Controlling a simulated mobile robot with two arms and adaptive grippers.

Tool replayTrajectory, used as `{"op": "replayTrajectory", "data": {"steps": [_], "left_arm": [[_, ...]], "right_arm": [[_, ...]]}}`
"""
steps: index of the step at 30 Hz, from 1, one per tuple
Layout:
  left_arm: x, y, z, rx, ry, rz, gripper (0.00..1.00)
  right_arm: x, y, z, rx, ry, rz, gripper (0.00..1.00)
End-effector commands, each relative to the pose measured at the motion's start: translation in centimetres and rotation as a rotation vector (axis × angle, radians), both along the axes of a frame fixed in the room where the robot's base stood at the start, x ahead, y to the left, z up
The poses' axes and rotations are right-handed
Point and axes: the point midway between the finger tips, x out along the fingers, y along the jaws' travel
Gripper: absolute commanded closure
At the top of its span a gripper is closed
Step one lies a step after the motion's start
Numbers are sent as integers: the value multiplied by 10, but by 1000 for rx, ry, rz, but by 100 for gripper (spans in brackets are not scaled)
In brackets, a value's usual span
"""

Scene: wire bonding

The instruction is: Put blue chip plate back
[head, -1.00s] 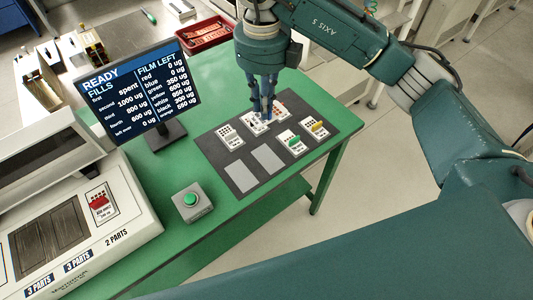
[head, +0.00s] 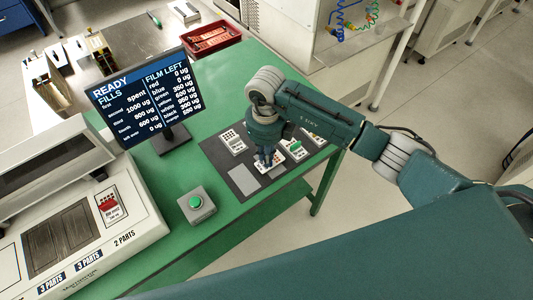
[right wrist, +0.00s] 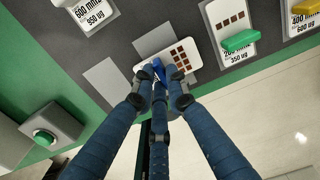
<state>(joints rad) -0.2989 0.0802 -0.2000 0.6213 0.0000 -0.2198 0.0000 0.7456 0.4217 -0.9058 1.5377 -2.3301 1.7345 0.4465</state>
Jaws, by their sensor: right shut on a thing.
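The blue chip plate (right wrist: 182,58) is a white card with rows of brown chips and a blue handle (right wrist: 158,72). My right gripper (right wrist: 160,86) is shut on the handle. In the head view the plate (head: 273,168) shows under the right gripper (head: 268,158), over the near row of the dark mat (head: 215,155). In the right wrist view the plate is turned relative to a bare grey slot (right wrist: 154,40) and overlaps its near edge. I cannot tell whether the plate touches the mat. My left gripper is not in view.
Another bare grey slot (head: 243,179) lies to the left. A green-handled plate (right wrist: 235,35) and a yellow-handled plate (right wrist: 305,18) are to the right. A white-handled plate (head: 232,142) is at the back left. A green button box (head: 196,206) and a screen (head: 148,98) stand left.

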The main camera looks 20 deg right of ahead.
Motion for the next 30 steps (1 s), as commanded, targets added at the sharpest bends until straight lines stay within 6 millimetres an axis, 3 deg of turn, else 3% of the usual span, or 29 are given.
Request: {"op": "replayTrajectory", "data": {"steps": [12,13,16,25,30], "left_arm": [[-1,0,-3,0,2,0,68],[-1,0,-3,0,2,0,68],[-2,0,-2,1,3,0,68],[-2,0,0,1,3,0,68],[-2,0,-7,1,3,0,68]], "right_arm": [[0,0,-8,1,-2,1,100],[0,0,-8,0,-1,1,85],[0,0,-7,0,-1,1,68],[0,0,-5,0,-1,1,68],[2,0,10,1,-7,2,68]]}}
